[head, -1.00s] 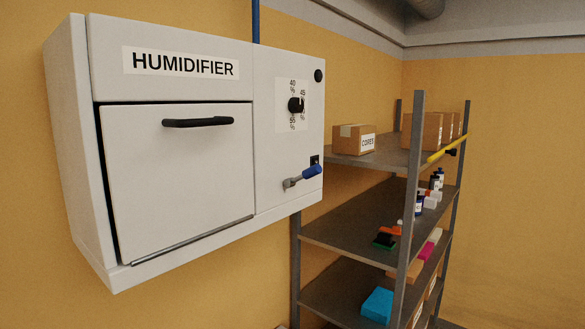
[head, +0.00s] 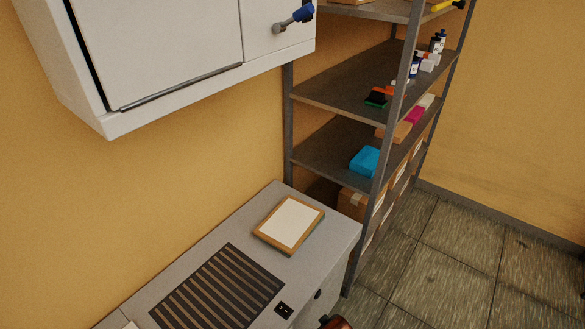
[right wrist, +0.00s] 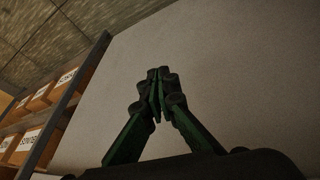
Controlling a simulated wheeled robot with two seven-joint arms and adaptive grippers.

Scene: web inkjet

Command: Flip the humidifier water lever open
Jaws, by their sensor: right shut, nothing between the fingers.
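The white humidifier (head: 180,45) hangs on the yellow wall at the upper left of the head view, with its top cut off. Its water lever (head: 295,18) has a blue handle and a metal valve body, and sits at the lower right of the front, near the top edge of the view. The blue handle points up and to the right. My right gripper (right wrist: 158,75) shows in the right wrist view, with its green and black fingers shut and empty. It faces a plain grey surface, away from the lever. My left gripper is not in view.
A grey cabinet (head: 205,255) with a slatted vent and a framed white panel (head: 289,223) stands below the humidifier. A metal shelf rack (head: 335,150) with boxes and bottles stands to its right. Tiled floor (head: 470,255) is free at the right.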

